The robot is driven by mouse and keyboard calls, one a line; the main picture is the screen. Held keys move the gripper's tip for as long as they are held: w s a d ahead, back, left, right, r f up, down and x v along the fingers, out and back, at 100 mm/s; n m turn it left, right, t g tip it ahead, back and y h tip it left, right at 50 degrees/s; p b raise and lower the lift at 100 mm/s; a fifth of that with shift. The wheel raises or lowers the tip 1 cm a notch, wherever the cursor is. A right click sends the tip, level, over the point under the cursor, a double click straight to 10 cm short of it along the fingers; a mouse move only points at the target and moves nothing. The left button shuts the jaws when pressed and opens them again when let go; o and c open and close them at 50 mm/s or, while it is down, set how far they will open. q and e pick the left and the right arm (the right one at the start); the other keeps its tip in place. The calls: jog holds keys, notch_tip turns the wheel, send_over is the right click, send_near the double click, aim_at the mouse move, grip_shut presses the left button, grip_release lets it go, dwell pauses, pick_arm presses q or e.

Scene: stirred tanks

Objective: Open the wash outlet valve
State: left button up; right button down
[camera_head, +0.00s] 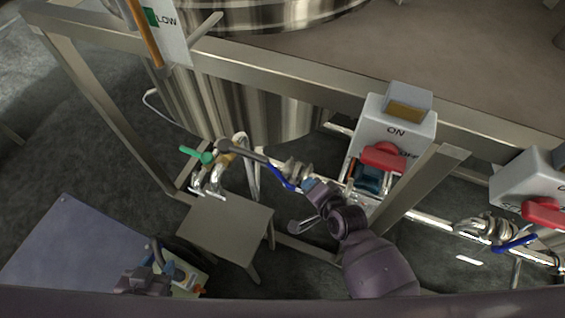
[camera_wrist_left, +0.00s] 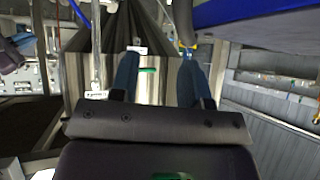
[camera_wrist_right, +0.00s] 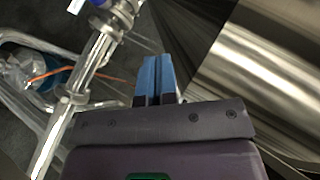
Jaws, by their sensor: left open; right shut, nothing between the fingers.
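Under the tank, a valve with a blue lever handle (camera_head: 280,178) sits on a metal pipe. I cannot read a label that says whether it is the wash outlet valve. My right gripper (camera_head: 309,186) is beside the handle's lower right end; whether they touch is unclear. In the right wrist view its blue fingers (camera_wrist_right: 157,78) are together and empty, with the pipe (camera_wrist_right: 95,65) to their left. Another blue-handled valve (camera_head: 516,243) is at the far right. My left gripper (camera_head: 155,250) is low at the left; its fingers (camera_wrist_left: 160,82) are apart and empty.
A green handle (camera_head: 195,155) is left of the valve. A small grey stool (camera_head: 226,230) stands below. Switch boxes with red knobs (camera_head: 383,157) (camera_head: 545,212) and a frame leg (camera_head: 425,185) are on the right. A blue-grey panel (camera_head: 75,250) is at the lower left.

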jog(key=b, duration=0.3)
send_over(283, 179)
jog(key=s+d, duration=0.1)
jog(key=d, duration=0.2)
notch_tip(283, 179, down, 5)
jog(key=shift+w+a+f+b, duration=0.2)
jog(key=shift+a+f+b, duration=0.45)
jog(key=shift+a+f, duration=0.35)
pick_arm(q)
jog(key=shift+s+f+m, duration=0.15)
jog(key=shift+f, duration=0.65)
jog(key=shift+s+f+m, duration=0.1)
jog(key=shift+f+m, duration=0.05)
jog(key=shift+f, duration=0.65)
pick_arm(e)
jog(key=shift+w+a, duration=0.15)
jog(key=shift+a, duration=0.4)
pick_arm(q)
jog(key=shift+s, duration=0.15)
pick_arm(e)
jog(key=shift+w, duration=0.15)
